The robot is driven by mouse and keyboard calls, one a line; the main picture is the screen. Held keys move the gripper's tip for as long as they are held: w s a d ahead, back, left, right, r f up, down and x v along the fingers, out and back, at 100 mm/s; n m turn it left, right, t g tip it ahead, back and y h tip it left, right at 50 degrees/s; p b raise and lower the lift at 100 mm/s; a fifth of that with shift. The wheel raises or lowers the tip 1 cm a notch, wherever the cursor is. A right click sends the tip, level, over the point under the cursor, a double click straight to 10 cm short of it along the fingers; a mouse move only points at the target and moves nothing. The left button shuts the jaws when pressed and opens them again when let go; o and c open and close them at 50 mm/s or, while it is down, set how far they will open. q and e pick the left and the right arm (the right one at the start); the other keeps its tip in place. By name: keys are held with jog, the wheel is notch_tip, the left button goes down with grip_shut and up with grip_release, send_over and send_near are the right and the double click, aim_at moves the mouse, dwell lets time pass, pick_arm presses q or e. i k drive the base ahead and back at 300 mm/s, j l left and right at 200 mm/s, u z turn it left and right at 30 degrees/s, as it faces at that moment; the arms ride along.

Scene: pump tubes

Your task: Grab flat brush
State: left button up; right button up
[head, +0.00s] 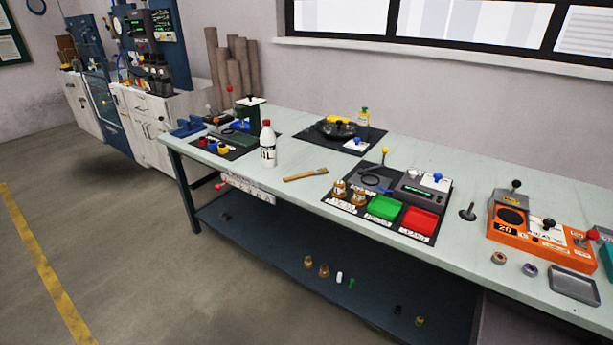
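The flat brush (305,174) lies on the pale bench top, near its front edge. It has a tan wooden handle and its long side runs roughly left to right. It lies apart from the white bottle (268,145) on its left and the black mat (345,208) on its right. Nothing covers it. Neither of my grippers shows in the head view.
The pale workbench (225,175) has a lower shelf (265,245) with small parts. Green (384,207) and red (419,220) trays sit on the right mat. An orange device (540,240) stands further right. The bench around the brush is clear; open floor (130,250) lies left.

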aim_at(324, 170)
jog(key=i+j+z, duration=0.7)
jog(key=j, duration=0.3)
jog(key=i+j+z, duration=0.45)
jog(key=j, duration=0.4)
